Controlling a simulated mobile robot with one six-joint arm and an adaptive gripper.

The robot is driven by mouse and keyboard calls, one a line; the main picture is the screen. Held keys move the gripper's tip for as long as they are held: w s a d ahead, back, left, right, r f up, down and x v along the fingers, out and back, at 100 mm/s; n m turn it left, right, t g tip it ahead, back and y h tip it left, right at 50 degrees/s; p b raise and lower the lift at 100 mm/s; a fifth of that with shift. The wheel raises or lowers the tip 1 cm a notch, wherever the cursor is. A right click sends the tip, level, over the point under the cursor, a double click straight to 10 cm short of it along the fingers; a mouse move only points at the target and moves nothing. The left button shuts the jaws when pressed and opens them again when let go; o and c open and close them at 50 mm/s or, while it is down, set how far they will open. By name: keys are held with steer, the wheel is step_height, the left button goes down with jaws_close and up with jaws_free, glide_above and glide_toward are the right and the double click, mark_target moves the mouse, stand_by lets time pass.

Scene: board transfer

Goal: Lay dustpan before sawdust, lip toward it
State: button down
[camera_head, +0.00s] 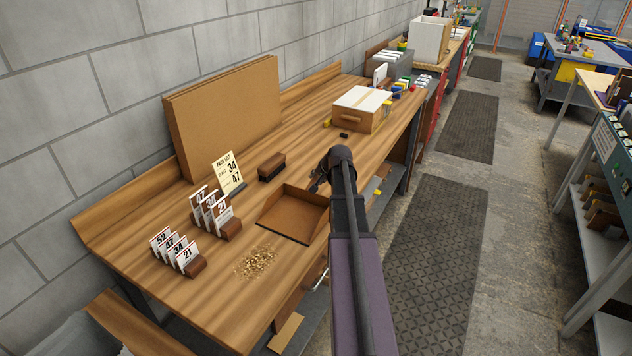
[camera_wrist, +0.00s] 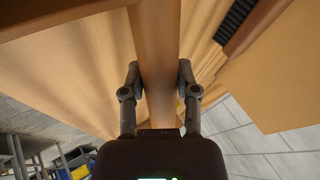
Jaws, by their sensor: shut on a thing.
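The brown dustpan (camera_head: 290,216) is over the near half of the wooden bench, its open lip facing the lower left of the head view. The pile of sawdust (camera_head: 257,262) lies on the bench a short gap beyond that lip. In the wrist view my gripper (camera_wrist: 158,75) is shut on the dustpan's handle (camera_wrist: 157,50), one finger on each side. The pan's edge (camera_wrist: 60,13) shows at the top there. In the head view my arm hides most of the gripper and the handle. I cannot tell whether the pan touches the bench.
A dark-bristled brush (camera_head: 271,168) lies behind the pan, near a pick list card (camera_head: 227,171). Numbered card holders (camera_head: 216,212) stand left. Brown boards (camera_head: 224,118) lean on the wall. A cardboard box (camera_head: 361,109) sits farther along. Bare bench (camera_head: 205,305) lies around the sawdust.

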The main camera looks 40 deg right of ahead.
steer(key=shift+c, duration=1.8)
jaws_free()
steer(key=shift+p+v, duration=1.2)
steer(key=shift+v, duration=0.3)
steer(key=p+v, duration=0.7)
steer(key=v, duration=0.2)
